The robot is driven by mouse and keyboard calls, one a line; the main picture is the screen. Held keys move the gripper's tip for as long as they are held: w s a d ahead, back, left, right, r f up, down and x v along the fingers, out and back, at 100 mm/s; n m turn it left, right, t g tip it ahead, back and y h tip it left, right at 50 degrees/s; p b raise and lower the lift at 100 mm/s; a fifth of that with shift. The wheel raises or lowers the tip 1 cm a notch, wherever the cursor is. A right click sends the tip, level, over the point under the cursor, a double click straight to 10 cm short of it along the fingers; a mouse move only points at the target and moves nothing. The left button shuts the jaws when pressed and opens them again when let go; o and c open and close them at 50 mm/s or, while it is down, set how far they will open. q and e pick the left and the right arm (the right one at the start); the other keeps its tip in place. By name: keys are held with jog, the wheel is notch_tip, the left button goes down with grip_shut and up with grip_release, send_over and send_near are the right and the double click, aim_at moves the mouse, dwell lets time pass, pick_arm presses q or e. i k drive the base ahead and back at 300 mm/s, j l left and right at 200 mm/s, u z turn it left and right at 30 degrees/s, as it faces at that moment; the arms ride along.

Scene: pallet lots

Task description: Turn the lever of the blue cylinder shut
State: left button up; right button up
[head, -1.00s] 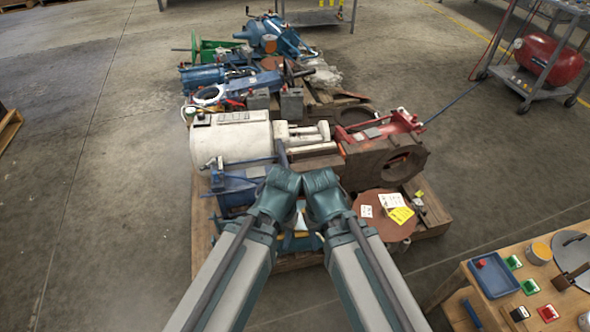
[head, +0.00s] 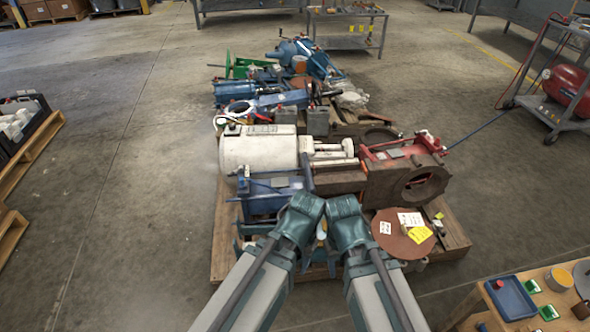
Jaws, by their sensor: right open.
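A blue cylinder-shaped housing (head: 236,92) lies at the left rear of the loaded pallet. A second rounded blue machine (head: 303,52) lies farther back. I cannot tell which one is the blue cylinder, and no lever on either can be made out for sure. My two arms reach in from the bottom edge, their teal ends close together over the near side of the pallet. My left gripper's jaws do not show.
A white cylinder (head: 258,150), a red-topped brown block (head: 405,172) and a round brown plate (head: 402,233) crowd the wooden pallet (head: 228,215). A workbench (head: 552,300) stands at lower right, a cart (head: 552,105) at right. The floor on the left is mostly clear.

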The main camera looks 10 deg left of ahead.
aim_at(241, 168)
jog(key=i+l+u, duration=0.1)
jog(key=i+u, duration=0.25)
jog(key=i+l+u, duration=0.1)
jog(key=u, duration=0.3)
jog(key=i+l+u, duration=0.15)
jog(key=l+u, duration=0.2)
